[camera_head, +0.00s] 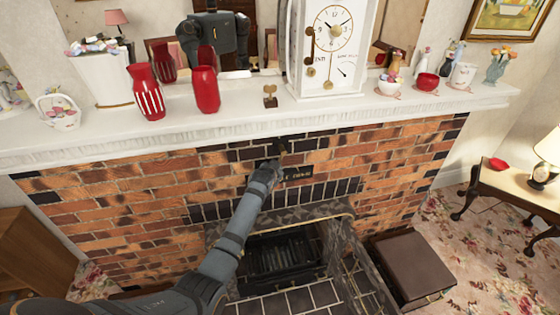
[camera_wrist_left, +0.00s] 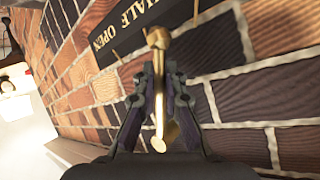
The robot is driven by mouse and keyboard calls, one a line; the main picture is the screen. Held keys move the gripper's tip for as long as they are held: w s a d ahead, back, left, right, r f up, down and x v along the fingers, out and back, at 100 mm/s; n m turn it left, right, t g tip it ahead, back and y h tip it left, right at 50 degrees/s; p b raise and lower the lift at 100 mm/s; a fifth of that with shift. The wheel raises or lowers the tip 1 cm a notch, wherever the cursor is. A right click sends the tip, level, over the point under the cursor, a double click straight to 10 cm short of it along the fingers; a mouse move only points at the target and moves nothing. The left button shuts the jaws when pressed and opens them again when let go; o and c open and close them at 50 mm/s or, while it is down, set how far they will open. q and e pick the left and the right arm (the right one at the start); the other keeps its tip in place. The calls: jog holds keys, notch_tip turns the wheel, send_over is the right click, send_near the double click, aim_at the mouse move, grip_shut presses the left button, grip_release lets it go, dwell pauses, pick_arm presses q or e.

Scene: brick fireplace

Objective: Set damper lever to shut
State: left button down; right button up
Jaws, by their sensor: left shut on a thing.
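The damper lever is a slim brass bar (camera_wrist_left: 158,88) with a rounded knob, in the middle of the left wrist view. It is mounted at the brick front. My left gripper (camera_wrist_left: 160,78) has its two dark fingers shut around the bar. A dark plate (camera_wrist_left: 128,22) beside the lever reads "HALF OPEN" in gold letters. In the head view my left gripper (camera_head: 272,167) reaches the bricks above the firebox, and the plate (camera_head: 298,173) shows to its right. The lever is mostly hidden there by my gripper. My right gripper is not in view.
The white mantel (camera_head: 240,110) juts out above my left gripper. It carries red vases (camera_head: 207,80), a white clock (camera_head: 330,50) and small ornaments. Below are the firebox (camera_head: 282,255) and its hearth fender. A brown box (camera_head: 410,263) stands at right.

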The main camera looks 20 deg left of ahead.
pick_arm(q)
jog(key=shift+s+a+r+m+g+y+p, duration=0.2)
jog(key=shift+s+a+m+g+y+p, duration=0.15)
jog(key=shift+p, duration=0.35)
jog(key=shift+w, duration=0.1)
jog(key=c, duration=1.4)
grip_release()
jog(key=v, duration=1.2)
